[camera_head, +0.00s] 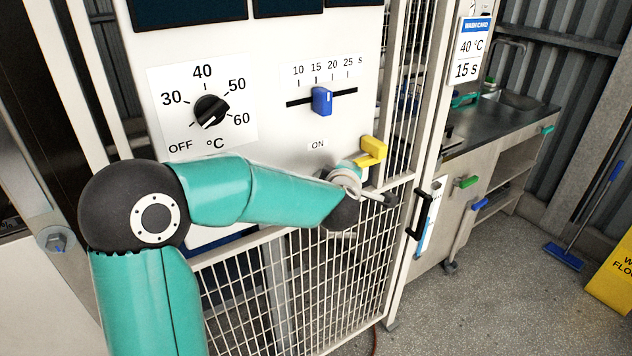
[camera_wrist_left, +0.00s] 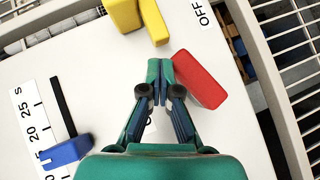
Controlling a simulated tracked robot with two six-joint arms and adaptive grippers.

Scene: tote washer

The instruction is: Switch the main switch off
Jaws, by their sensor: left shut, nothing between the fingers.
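The red handle (camera_wrist_left: 200,80), which looks like the main switch, sits on the white panel in the left wrist view. An OFF label (camera_wrist_left: 202,14) is above it there. In the head view an ON label (camera_head: 318,145) shows on the panel, but my left arm hides the red handle. My left gripper (camera_wrist_left: 159,75) is shut and empty. Its fingertips are close beside the red handle's left end; I cannot tell whether they touch. In the head view the gripper's fingers are mostly hidden behind the wrist.
A yellow block-shaped part (camera_head: 373,150) sticks out of the panel by the gripper and shows in the wrist view (camera_wrist_left: 125,14). A blue slider (camera_head: 321,101) and a black temperature knob (camera_head: 211,110) are above my arm. A mesh guard (camera_head: 290,290) lies below the panel.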

